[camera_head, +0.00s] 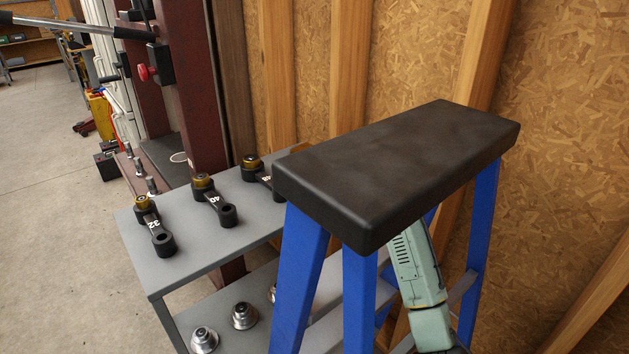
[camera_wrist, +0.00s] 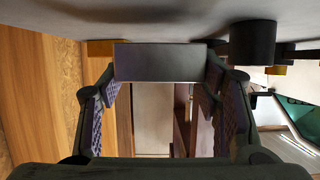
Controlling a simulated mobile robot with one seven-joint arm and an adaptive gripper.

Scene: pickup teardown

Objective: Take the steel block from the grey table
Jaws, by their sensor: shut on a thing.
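The steel block (camera_wrist: 157,61) shows in the wrist view as a flat, grey-brown metal face near the top. My gripper (camera_wrist: 161,75) has one finger at each side of it and is shut on it. The grey table (camera_wrist: 190,20) fills the top of the wrist view, close to the block. I cannot tell whether the block touches it. In the head view the grey table (camera_head: 180,258) stands left of centre. Its right part, the block and my gripper are hidden there behind a black-topped stand.
The black-topped stand (camera_head: 400,165) with blue legs is in front. Black numbered tools (camera_head: 155,226) lie on the table's left part. Round metal parts (camera_head: 244,316) sit on the lower shelf. A black cylinder (camera_wrist: 252,43) is right of the block. A wooden wall (camera_head: 420,60) stands behind.

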